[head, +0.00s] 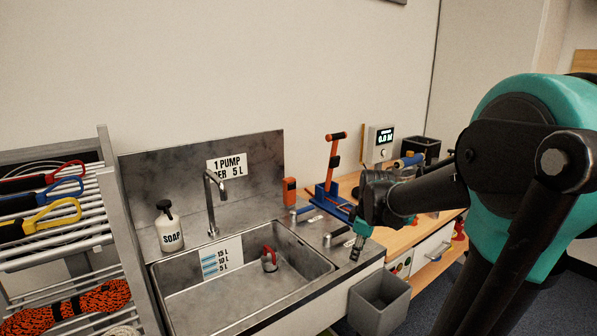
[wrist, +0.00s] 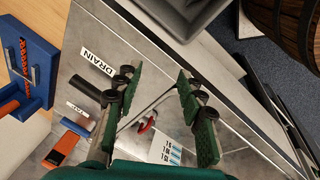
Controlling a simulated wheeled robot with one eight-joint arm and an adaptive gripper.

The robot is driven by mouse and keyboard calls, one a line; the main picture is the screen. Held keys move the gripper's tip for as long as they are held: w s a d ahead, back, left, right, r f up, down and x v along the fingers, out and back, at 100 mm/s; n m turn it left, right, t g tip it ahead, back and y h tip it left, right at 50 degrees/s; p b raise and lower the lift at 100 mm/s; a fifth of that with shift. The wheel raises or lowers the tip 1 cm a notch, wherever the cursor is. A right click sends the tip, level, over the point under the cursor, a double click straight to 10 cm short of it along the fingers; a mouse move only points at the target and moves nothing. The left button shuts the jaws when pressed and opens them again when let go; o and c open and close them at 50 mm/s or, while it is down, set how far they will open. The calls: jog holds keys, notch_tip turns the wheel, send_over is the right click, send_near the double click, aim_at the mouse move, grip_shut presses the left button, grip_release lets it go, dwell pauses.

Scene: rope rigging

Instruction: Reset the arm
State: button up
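My arm, with a large teal joint and black links, reaches in from the right of the head view. My gripper (head: 356,248) hangs pointing down over the counter right of the sink. In the wrist view its two green fingers (wrist: 158,82) stand apart with nothing between them. The sink basin, with a red-handled plug (wrist: 147,124), shows in the gap behind. The head view shows the same plug (head: 269,260) inside the basin. Whether the fingertips touch the counter cannot be told.
The steel sink (head: 180,298) has a faucet (head: 212,190) and a soap bottle (head: 169,228). A rack (head: 108,200) with ropes stands left. A blue-and-orange tool (head: 329,185) and a display box (head: 380,143) stand behind my gripper. A grey bin (head: 380,305) hangs in front.

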jog(key=s+d+f+m+t, duration=0.1)
jog(key=s+f+m, duration=0.9)
jog(key=s+m, duration=0.2)
jog(key=s, duration=0.2)
jog(key=shift+s+f+h, duration=0.15)
jog(key=shift+s+h, duration=0.15)
jog(key=shift+s, duration=0.1)
dwell(0.4)
